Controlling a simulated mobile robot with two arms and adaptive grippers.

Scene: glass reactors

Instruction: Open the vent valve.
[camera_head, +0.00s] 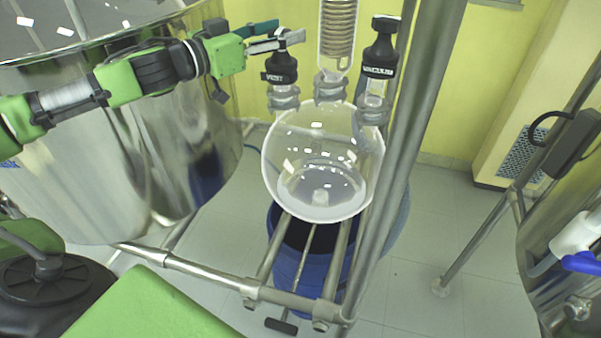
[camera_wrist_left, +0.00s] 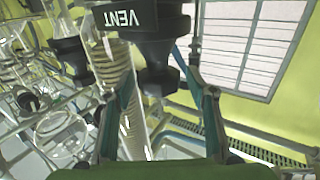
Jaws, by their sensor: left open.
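The vent valve (camera_head: 281,72) is a black cap with a white VENT label on the left neck of the round glass flask (camera_head: 322,165). In the left wrist view the valve (camera_wrist_left: 158,50) is close up, its label upside down. My left gripper (camera_head: 286,36) is at the top of the valve, coming in from the left. In the wrist view its two fingers (camera_wrist_left: 160,85) are apart, with the valve's dark body between or just beyond their tips. I cannot tell whether they touch it. The valve's top is partly hidden by the fingers. My right gripper is not in view.
A black VACUUM valve (camera_head: 381,55) stands on the flask's right neck. A glass coil condenser (camera_head: 338,35) rises between the two valves. A metal post (camera_head: 415,130) stands right of the flask. A large steel vessel (camera_head: 110,170) is under my left arm, and a blue drum (camera_head: 300,270) is below.

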